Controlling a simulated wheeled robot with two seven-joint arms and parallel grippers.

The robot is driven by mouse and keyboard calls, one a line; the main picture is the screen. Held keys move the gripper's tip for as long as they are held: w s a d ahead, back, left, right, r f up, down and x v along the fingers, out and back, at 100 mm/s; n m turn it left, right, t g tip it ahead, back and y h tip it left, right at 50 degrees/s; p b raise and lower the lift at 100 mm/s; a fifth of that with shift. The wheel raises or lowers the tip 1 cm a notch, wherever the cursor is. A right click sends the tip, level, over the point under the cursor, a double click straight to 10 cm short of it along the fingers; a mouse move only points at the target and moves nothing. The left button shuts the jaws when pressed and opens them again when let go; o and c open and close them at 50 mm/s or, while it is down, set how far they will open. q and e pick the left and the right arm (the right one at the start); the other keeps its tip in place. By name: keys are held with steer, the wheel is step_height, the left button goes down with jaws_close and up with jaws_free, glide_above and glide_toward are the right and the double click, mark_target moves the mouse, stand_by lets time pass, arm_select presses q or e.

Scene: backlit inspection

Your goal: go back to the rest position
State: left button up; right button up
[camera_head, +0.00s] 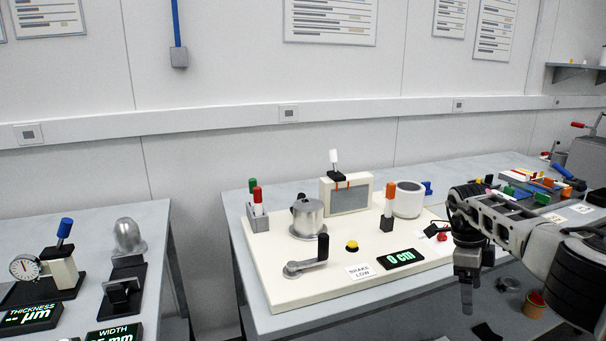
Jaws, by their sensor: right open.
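My right gripper (467,290) hangs at the front edge of the middle table, at the right of the picture, with its fingers pointing down. It is open and nothing shows between its fingers. My right arm comes in from the right edge and covers part of the table behind it. My left gripper is not in the picture.
A cream board (290,284) on the grey table carries a metal pot (308,220), a crank lever (306,262), a yellow button (352,246) and a "0 cm" display (400,258). A left table holds a dial gauge (24,267). Colourful parts (530,185) lie at the right.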

steer(key=s+a+f+y, duration=0.1)
steer(key=a+f+y, duration=0.1)
steer(key=a+f, duration=0.45)
steer(key=s+a+f+t+y, duration=0.1)
steer(key=a+f+y, duration=0.2)
steer(key=a, duration=0.6)
steer(key=s+a+f+y, duration=0.2)
steer(key=a+f, duration=0.3)
steer(key=a, duration=0.3)
steer(key=s+a+r+m+t+y, duration=0.2)
steer(key=s+a+m+t+y, duration=0.25)
steer(key=a+m, duration=0.45)
steer(key=s+a+r+m+t+y, duration=0.1)
steer(key=s+a+m+t+y, duration=0.4)
steer(key=a, duration=0.5)
steer(key=s+d+f+m+h, duration=0.2)
steer(key=s+d+m+h, duration=0.2)
steer(key=m, duration=0.5)
steer(key=s+d+f+m+t+h, duration=0.1)
steer(key=s+d+m+h, duration=0.3)
steer(key=d+m, duration=0.4)
steer(key=s+d+f+m+t+h, duration=0.1)
steer(key=s+d+f+m+h, duration=0.2)
steer(key=m, duration=0.9)
steer(key=s+d+h, duration=0.1)
steer(key=s+d, duration=0.2)
steer(key=shift+f, duration=0.3)
